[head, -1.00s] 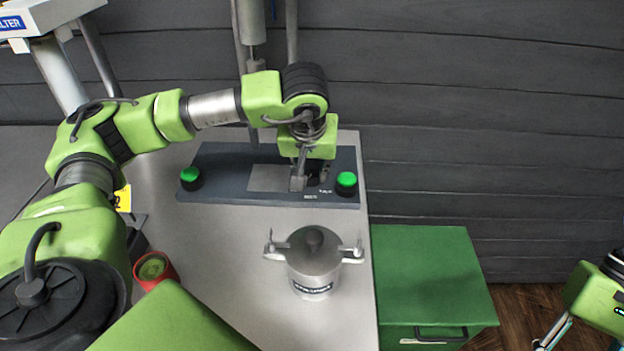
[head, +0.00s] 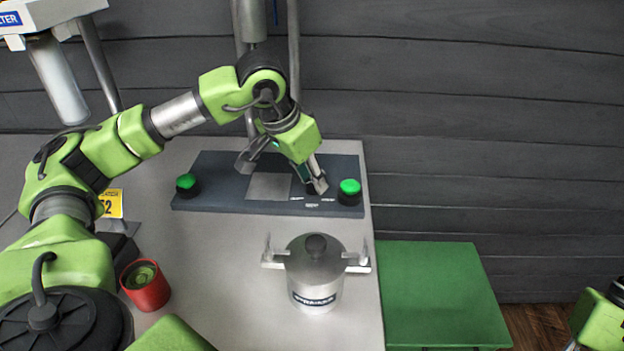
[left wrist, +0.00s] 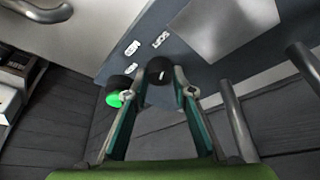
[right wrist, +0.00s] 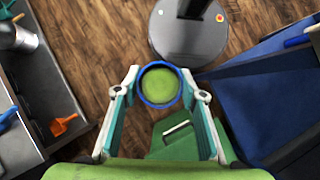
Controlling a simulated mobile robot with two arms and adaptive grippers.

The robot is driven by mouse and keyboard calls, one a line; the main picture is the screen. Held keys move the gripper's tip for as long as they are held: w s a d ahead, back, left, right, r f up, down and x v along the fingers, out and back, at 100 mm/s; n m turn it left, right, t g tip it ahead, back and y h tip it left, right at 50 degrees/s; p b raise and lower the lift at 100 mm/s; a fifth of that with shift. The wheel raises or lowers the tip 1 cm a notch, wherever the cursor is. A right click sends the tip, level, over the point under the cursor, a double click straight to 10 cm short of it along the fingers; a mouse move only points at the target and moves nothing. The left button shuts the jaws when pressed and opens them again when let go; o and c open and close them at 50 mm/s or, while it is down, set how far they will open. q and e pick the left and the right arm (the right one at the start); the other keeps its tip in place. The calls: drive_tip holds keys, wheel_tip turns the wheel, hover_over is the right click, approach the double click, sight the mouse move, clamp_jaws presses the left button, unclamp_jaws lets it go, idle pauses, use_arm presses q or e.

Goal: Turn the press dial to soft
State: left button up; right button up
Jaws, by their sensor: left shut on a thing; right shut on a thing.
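The press dial (left wrist: 159,68) is a small black knob with a pale mark on it. In the left wrist view it sits between the fingertips of my left gripper (left wrist: 158,88), which is shut on it. In the head view my left gripper (head: 312,184) reaches down, tilted, to the right part of the dark press base (head: 225,199) and mostly hides the dial. My right gripper (right wrist: 160,94) is shut on a round, blue-rimmed container (right wrist: 145,97) with green inside, above the floor.
Green buttons (head: 187,184) and (head: 349,189) flank the press base, the right one close to my left gripper. A lidded metal pot (head: 315,275) and a red cup (head: 150,293) stand in front. A green cabinet (head: 435,290) stands right of the table.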

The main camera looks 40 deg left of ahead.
idle(0.3)
use_arm(q)
drive_tip(key=o, duration=1.1)
drive_tip(key=shift+s, duration=0.1)
drive_tip(key=shift+r, duration=0.1)
drive_tip(key=v, duration=1.1)
drive_tip(key=shift+r, duration=0.35)
drive_tip(key=shift+s+a, duration=0.1)
drive_tip(key=shift+s, duration=0.05)
